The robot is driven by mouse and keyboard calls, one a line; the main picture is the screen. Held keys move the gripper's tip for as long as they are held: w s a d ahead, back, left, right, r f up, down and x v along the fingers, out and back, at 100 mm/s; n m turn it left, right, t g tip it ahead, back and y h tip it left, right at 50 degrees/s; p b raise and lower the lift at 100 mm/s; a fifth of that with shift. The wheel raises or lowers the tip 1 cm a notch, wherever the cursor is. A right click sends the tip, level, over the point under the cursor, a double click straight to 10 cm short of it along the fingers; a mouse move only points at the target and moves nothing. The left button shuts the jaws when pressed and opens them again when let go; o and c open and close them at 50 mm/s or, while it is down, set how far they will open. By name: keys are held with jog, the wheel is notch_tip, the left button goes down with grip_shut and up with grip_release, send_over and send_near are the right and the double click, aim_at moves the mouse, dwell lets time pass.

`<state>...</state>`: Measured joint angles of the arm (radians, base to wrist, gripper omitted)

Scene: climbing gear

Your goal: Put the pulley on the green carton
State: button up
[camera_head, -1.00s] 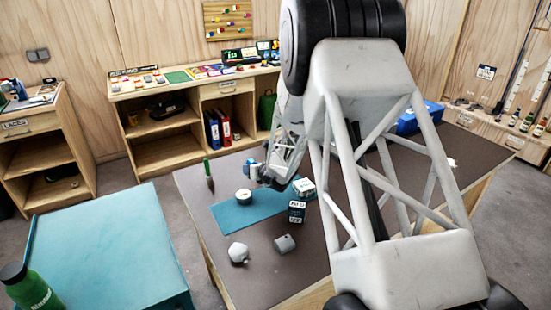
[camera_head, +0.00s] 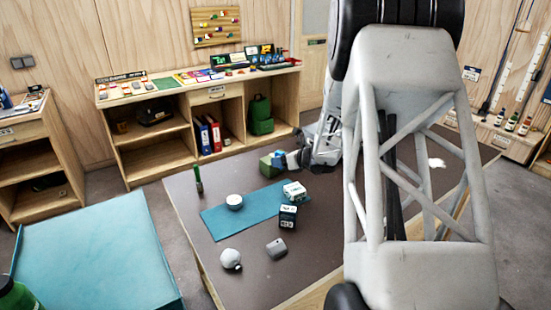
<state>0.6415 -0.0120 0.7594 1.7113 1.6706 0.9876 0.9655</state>
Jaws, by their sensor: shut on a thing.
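The green carton (camera_head: 268,166) stands on the dark table at the far end of the teal mat. My gripper (camera_head: 284,160) is at the carton's right side in the picture, shut on a small blue-grey thing (camera_head: 278,159) that appears to be the pulley. The held thing overlaps the carton's upper right part in this view. I cannot tell whether it touches the carton or is held above or behind it. The fingertips are small and partly hidden.
On the teal mat (camera_head: 221,222) stand a white round tin (camera_head: 234,202) and a white-topped box (camera_head: 294,190). A black-and-white box (camera_head: 288,217) is nearby. A white round item (camera_head: 231,259), a grey item (camera_head: 276,248) and a green upright item (camera_head: 198,180) stand around it.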

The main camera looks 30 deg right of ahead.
jog(key=shift+s+d, duration=0.15)
jog(key=shift+s, duration=0.05)
jog(key=shift+w, duration=0.1)
jog(key=w+d, duration=0.2)
jog(key=w, duration=0.2)
jog(key=w+d+f, duration=0.1)
jog(key=w+d, duration=0.1)
jog(key=w, duration=0.3)
jog(key=w+d, duration=0.3)
jog(key=w, duration=0.2)
jog(key=shift+w+f, duration=0.15)
jog(key=shift+f, duration=0.05)
jog(key=shift+f, duration=0.1)
jog(key=shift+f, duration=1.7)
jog(key=shift+f, duration=0.1)
jog(key=o, duration=0.9)
jog(key=shift+o, duration=0.2)
